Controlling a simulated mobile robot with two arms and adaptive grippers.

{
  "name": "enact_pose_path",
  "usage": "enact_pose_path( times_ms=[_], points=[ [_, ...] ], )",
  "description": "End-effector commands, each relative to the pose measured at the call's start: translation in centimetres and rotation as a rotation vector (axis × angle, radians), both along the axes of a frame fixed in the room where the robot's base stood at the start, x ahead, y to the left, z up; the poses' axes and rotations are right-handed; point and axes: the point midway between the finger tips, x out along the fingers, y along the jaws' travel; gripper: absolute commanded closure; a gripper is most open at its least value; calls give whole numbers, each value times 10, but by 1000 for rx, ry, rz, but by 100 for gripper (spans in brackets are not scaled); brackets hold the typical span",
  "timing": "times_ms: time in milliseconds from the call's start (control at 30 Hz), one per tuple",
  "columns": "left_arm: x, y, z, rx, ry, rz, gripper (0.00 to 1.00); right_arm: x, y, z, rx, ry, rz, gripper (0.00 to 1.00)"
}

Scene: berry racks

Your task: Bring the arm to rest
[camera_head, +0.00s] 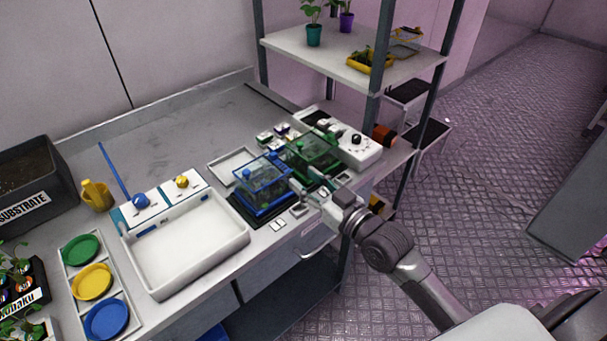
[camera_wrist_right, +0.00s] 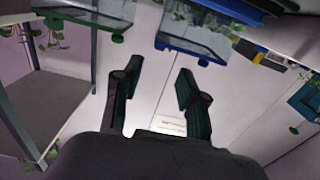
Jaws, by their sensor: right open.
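My right arm comes in from the lower right in the head view. Its gripper (camera_head: 312,194) is over the front edge of the bench, close to a blue clear-walled box (camera_head: 264,184) and a green clear-walled box (camera_head: 314,150). In the right wrist view the two dark fingers of this gripper (camera_wrist_right: 158,88) stand apart with nothing between them. I cannot tell whether the fingers touch either box. My left gripper is not in view.
A white sink-like basin (camera_head: 188,248) and a tray with coloured dishes (camera_head: 92,281) are on the bench. A rack shelf (camera_head: 310,50) with pots stands behind my right gripper.

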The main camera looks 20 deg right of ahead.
Motion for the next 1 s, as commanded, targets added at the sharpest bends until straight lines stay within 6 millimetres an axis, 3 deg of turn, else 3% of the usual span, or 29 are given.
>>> enact_pose_path(
  times_ms=[233,367,500,600,800,1000],
  points=[
    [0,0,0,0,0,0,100,-3,3,-6,-8,25,2,58],
    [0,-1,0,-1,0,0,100,-25,15,-39,-60,174,11,58],
    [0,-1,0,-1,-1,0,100,-79,24,-95,-160,465,-3,58],
    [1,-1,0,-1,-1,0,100,-116,22,-122,-218,644,-30,58],
    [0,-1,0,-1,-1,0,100,-178,11,-151,-288,904,-87,58],
    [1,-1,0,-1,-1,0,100,-233,-1,-163,-331,1115,-146,58]
  ],
)
